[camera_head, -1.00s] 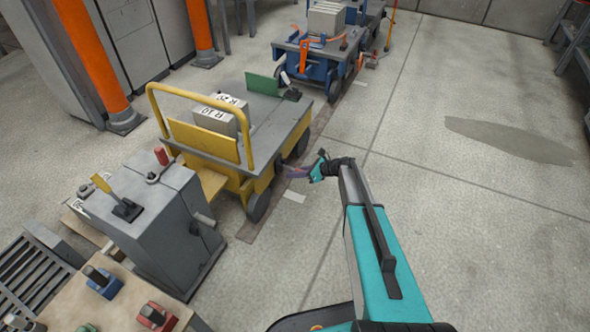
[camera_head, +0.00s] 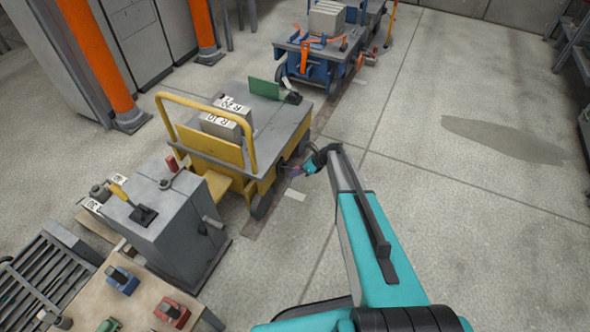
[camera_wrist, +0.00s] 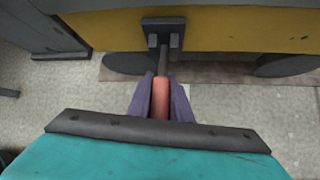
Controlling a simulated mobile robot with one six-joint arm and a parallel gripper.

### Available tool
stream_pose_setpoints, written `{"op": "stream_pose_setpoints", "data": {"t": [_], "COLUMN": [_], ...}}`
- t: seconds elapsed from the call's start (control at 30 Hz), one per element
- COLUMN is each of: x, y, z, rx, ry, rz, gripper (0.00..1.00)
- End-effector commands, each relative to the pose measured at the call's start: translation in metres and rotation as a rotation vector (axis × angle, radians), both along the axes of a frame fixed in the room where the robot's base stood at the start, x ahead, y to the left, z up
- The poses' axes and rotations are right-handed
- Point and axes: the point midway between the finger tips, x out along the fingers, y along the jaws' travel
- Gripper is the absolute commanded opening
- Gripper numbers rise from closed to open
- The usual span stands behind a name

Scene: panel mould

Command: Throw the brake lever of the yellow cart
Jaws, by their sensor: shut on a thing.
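The yellow cart (camera_head: 236,166) stands on the floor left of my arm, with a grey deck and a yellow push handle. Its yellow side fills the top of the wrist view (camera_wrist: 110,30). The brake lever (camera_wrist: 162,98) there has a red grip on a dark rod, coming from a dark bracket on the cart's side. My gripper (camera_wrist: 162,108) is shut on the red grip, one purple finger on each side. In the head view my gripper (camera_head: 294,172) is at the cart's right side, and the lever is too small to make out.
A grey cabinet (camera_head: 165,230) with a yellow-handled lever stands in front of the cart. A blue cart (camera_head: 318,60) stands behind it. A table (camera_head: 140,300) with coloured blocks is at the lower left.

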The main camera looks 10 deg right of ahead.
Motion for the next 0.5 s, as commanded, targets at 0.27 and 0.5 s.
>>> {"op": "stream_pose_setpoints", "data": {"t": [0.27,0.5], "x": [-0.0004,-0.0004], "y": [0.0026,0.0029], "z": [0.0111,0.0134], "rx": [-0.078,-0.129], "ry": [0.06,0.097], "rz": [0.004,0.003], "gripper": [0.0,0.0]}}
